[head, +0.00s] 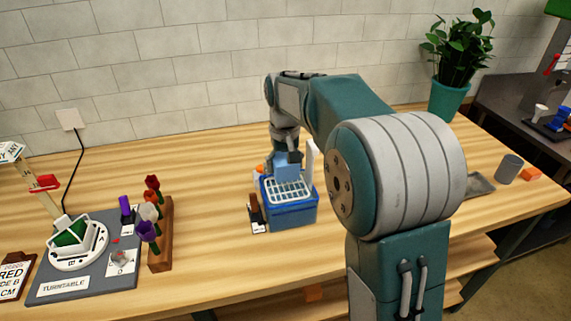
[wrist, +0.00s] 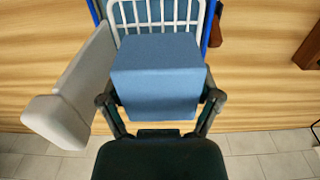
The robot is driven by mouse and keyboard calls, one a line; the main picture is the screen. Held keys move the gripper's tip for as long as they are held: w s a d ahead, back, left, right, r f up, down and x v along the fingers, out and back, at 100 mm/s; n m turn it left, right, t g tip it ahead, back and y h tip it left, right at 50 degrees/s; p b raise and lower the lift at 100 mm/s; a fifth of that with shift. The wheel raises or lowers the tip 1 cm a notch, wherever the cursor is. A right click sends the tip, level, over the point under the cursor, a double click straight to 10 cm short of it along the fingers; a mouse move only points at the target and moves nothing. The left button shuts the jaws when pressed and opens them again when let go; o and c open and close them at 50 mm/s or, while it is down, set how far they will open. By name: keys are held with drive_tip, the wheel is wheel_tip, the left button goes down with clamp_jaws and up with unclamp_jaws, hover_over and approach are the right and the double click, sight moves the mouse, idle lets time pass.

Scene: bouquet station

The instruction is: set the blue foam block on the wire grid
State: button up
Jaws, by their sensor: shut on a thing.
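The blue foam block (wrist: 157,85) is between the two fingers of my gripper (wrist: 160,100), which is shut on it. In the head view the block (head: 287,172) is below my gripper (head: 292,157), over the back part of the white wire grid (head: 289,197). The grid lies on top of a blue bin (head: 293,216); its white bars also show beyond the block in the wrist view (wrist: 160,27). I cannot tell whether the block's underside touches the grid.
A pale upright piece (head: 311,158) stands close to the bin's right. A dark brush-like item (head: 255,210) lies left of it. A wooden flower holder (head: 161,240) and turntable board (head: 65,287) are farther left. The table front is clear between holder and bin.

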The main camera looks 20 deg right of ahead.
sight(285, 187)
drive_tip(key=shift+a+f, duration=0.25)
drive_tip(key=shift+f, duration=0.4)
drive_tip(key=shift+d+f, duration=0.15)
drive_tip(key=shift+f, duration=0.45)
drive_tip(key=shift+d+f, duration=0.15)
drive_tip(key=shift+f, duration=0.55)
drive_tip(key=shift+a, duration=0.15)
drive_tip(key=shift+s, duration=0.1)
drive_tip(key=o, duration=0.5)
